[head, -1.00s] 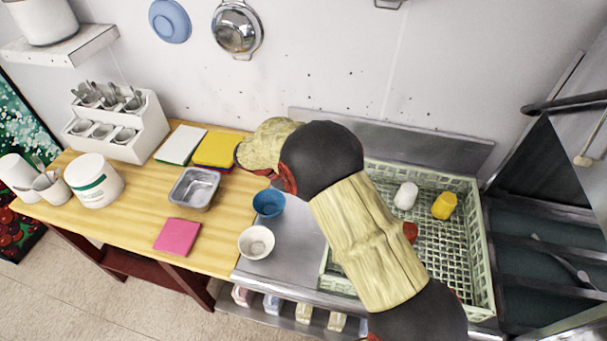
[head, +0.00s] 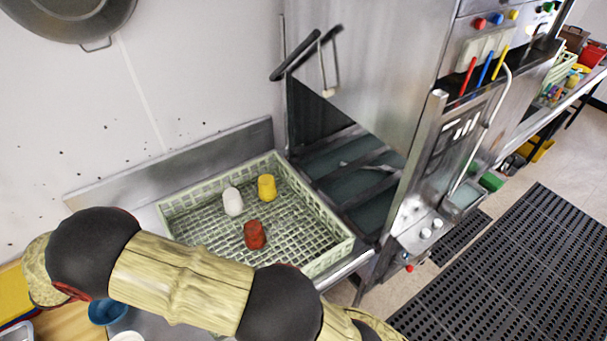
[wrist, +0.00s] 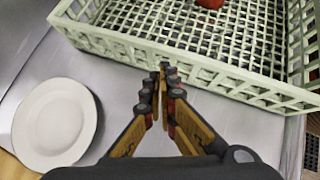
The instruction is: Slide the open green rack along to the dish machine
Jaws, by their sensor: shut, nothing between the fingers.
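The open green rack (head: 332,257) sits on the steel counter against the machine's left side, holding a white cup (head: 232,201), a yellow cup (head: 266,187) and a red cup (head: 254,235). The dish machine (head: 375,60) stands right of it, with a dark open bay (head: 352,175) facing the rack. In the wrist view my gripper (wrist: 166,70) is shut and empty. Its fingertips are at the near outer wall of the rack (wrist: 110,43); I cannot tell whether they touch. In the head view my arm hides the gripper and the rack's near left part.
A white round dish (wrist: 57,124) lies on the counter left of my gripper. A blue bowl (head: 107,311) stands at the lower left. A steel backsplash (head: 180,165) runs behind the rack. A black floor mat (head: 500,275) lies at the right.

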